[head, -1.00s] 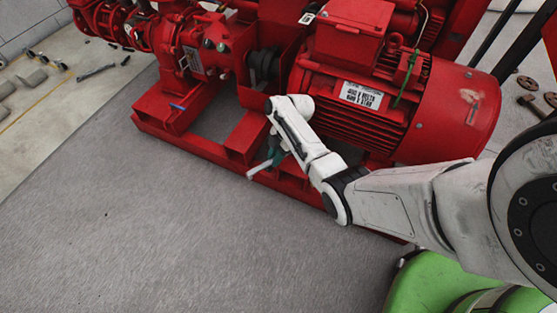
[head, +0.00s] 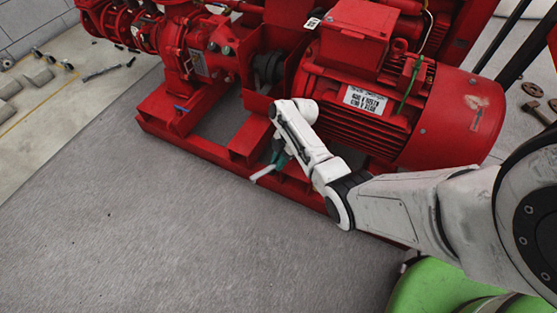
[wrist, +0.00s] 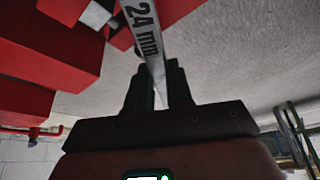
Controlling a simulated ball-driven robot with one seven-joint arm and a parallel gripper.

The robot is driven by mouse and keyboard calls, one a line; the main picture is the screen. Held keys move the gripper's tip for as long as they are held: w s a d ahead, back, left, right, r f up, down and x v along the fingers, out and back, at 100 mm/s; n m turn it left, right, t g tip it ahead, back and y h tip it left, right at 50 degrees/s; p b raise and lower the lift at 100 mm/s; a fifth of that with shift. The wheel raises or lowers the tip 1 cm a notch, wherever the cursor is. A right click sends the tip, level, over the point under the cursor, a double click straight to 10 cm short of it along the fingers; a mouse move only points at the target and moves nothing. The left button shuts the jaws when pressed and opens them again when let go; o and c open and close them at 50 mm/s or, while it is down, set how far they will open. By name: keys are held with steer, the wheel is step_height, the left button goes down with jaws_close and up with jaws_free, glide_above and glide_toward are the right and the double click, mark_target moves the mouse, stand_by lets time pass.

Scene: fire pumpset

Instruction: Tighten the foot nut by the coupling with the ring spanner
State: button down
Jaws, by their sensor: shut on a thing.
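My gripper (wrist: 160,85) is shut on the ring spanner (wrist: 143,25), a flat steel bar marked "24 mm" in the wrist view. The spanner runs up from between the fingers and out of the top of that view, so its far end is hidden. In the head view, my gripper (head: 279,157) is low beside the red base frame, and a pale length of the spanner (head: 265,172) sticks out to the lower left. A pale grey fitting (wrist: 95,15) on red metal lies left of the spanner in the wrist view; I cannot tell whether it is the foot nut. The dark coupling (head: 268,66) is above my gripper.
The red motor (head: 430,105) stands right of the coupling, with my arm in front of it. The red pump (head: 195,55) is at the left. Red base rails (head: 215,153) run along the front. The grey floor (head: 150,240) in front is clear.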

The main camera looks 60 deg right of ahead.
steer(key=shift+r, duration=0.1)
steer(key=shift+r+p, duration=2.4)
steer(key=shift+r, duration=0.05)
